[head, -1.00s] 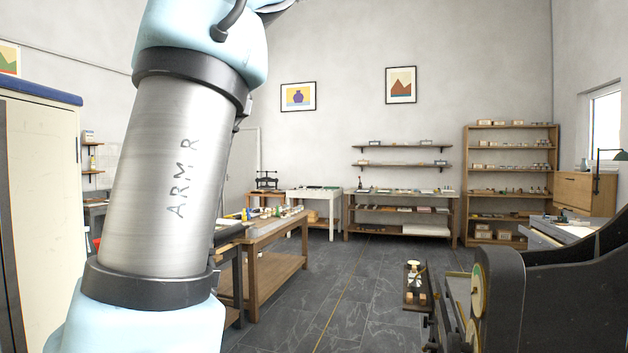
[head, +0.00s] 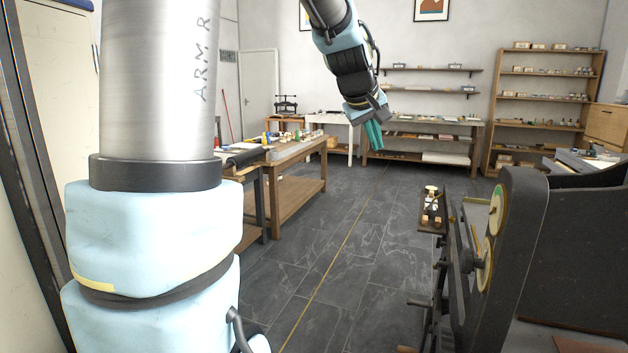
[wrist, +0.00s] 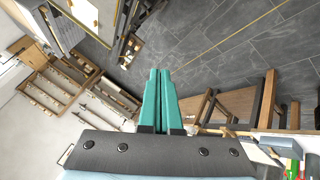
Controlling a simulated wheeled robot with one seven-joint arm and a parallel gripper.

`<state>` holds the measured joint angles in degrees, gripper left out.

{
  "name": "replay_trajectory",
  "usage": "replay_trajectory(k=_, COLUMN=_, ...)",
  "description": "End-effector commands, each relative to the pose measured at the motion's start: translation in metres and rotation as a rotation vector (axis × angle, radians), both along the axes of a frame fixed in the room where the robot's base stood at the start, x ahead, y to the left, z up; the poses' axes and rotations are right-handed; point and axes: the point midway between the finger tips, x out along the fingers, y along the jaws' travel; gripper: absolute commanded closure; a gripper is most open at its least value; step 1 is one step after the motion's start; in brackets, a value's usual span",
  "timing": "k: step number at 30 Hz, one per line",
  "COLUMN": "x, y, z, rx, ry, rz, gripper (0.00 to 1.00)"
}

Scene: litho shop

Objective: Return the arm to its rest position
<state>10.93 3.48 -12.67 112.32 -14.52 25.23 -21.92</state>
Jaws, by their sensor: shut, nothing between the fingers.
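My gripper (head: 373,134) shows in the head view at upper middle, at the end of my raised arm. Its green fingers hang downward in front of the back shelves, in open air. In the wrist view the two green fingers (wrist: 160,78) lie side by side, shut, with nothing held between them. My upper arm, marked "ARM R", fills the left of the head view.
A wooden workbench (head: 293,159) with tools stands left of centre. A dark press (head: 530,240) takes up the right foreground. A tall wooden shelf (head: 543,100) and a low shelf bench (head: 430,141) stand at the back. The grey tiled floor (head: 340,240) between is clear.

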Motion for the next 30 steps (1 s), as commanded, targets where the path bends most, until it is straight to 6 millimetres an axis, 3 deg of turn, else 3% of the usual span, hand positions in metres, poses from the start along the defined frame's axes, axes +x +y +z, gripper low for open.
replay_trajectory(k=1, x=-0.011, y=0.025, z=-0.028, rx=0.061, ry=0.033, rz=-0.006, gripper=1.00)
replay_trajectory(k=6, x=-0.060, y=0.103, z=-0.110, rx=0.252, ry=0.149, rz=-0.061, gripper=1.00)
replay_trajectory(k=12, x=-0.138, y=0.173, z=-0.180, rx=0.404, ry=0.299, rz=-0.156, gripper=1.00)
replay_trajectory(k=18, x=-0.185, y=0.202, z=-0.208, rx=0.460, ry=0.380, rz=-0.218, gripper=1.00)
replay_trajectory(k=30, x=-0.191, y=0.206, z=-0.211, rx=0.467, ry=0.390, rz=-0.227, gripper=1.00)
